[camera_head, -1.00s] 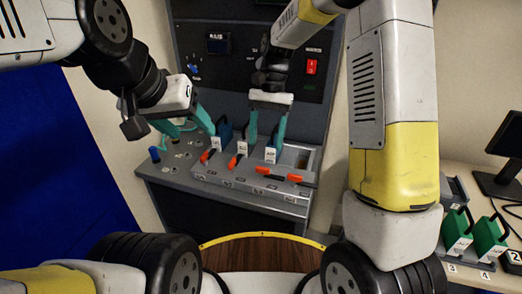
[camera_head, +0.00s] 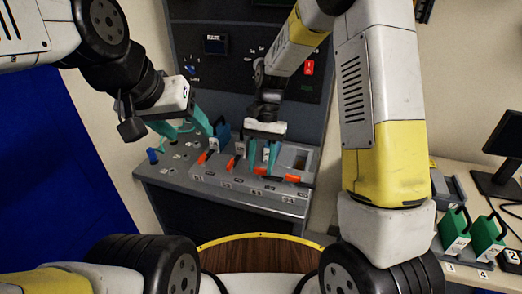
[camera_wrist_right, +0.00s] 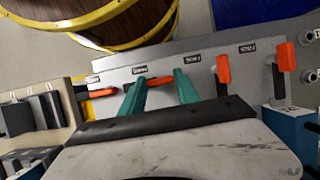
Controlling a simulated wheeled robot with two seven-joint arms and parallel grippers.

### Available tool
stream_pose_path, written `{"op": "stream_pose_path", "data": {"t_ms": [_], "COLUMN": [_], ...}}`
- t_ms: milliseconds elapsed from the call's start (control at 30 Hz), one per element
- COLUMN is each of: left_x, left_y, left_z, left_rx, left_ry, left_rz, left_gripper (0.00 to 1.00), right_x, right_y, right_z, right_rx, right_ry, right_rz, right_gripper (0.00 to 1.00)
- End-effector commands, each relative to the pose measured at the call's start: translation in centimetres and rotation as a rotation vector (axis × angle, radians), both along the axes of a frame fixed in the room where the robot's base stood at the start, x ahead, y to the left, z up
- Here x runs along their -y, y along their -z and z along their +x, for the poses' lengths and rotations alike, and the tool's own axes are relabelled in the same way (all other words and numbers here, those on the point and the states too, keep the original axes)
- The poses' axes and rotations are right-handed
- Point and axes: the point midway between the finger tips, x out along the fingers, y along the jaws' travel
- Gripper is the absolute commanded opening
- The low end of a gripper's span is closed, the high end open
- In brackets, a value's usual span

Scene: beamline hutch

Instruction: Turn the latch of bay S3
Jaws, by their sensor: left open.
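A grey sloped bay panel (camera_head: 220,185) carries a row of orange latches. Two latches at its left (camera_head: 203,158) and (camera_head: 231,163) point toward me; orange at the right end (camera_head: 292,178) lies crosswise. The bay labels are too small to read surely, so I cannot tell which latch is S3. My right gripper (camera_head: 260,167) is over the right-middle bays, its teal fingers apart. In the right wrist view the fingers (camera_wrist_right: 163,76) reach down to the panel face, with orange beside the left one; contact is unclear. My left gripper (camera_head: 187,137) is open beside the blue module (camera_head: 222,135).
A dark control panel with a red switch (camera_head: 309,68) rises behind. A blue knob (camera_head: 152,155) stands at the bay panel's left. Green modules (camera_head: 455,232) and a monitor (camera_head: 508,145) are on the right-hand bench. A round wooden top (camera_head: 260,255) lies in front.

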Motion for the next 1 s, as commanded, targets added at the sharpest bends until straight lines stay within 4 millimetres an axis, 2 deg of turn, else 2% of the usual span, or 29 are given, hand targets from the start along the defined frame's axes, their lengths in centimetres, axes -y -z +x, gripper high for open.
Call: {"op": "stream_pose_path", "data": {"t_ms": [33,167,567,1000], "left_x": [0.0,0.0,0.0,0.0], "left_y": [0.0,0.0,0.0,0.0], "left_z": [0.0,0.0,0.0,0.0], "left_rx": [0.0,0.0,0.0,0.0], "left_ry": [0.0,0.0,0.0,0.0], "left_rz": [0.0,0.0,0.0,0.0], "left_gripper": [0.6,0.6,0.6,0.6], "right_x": [-0.01,-0.01,-0.09,-0.36], "right_y": [-0.01,-0.02,-0.02,-0.05], "right_z": [0.01,0.01,0.04,0.06], "right_rx": [0.0,0.0,0.0,0.001], "right_ry": [0.0,0.0,-0.079,-0.443], "right_rz": [0.0,0.001,0.0,0.0], "right_gripper": [0.25,0.0,0.0,0.0]}}
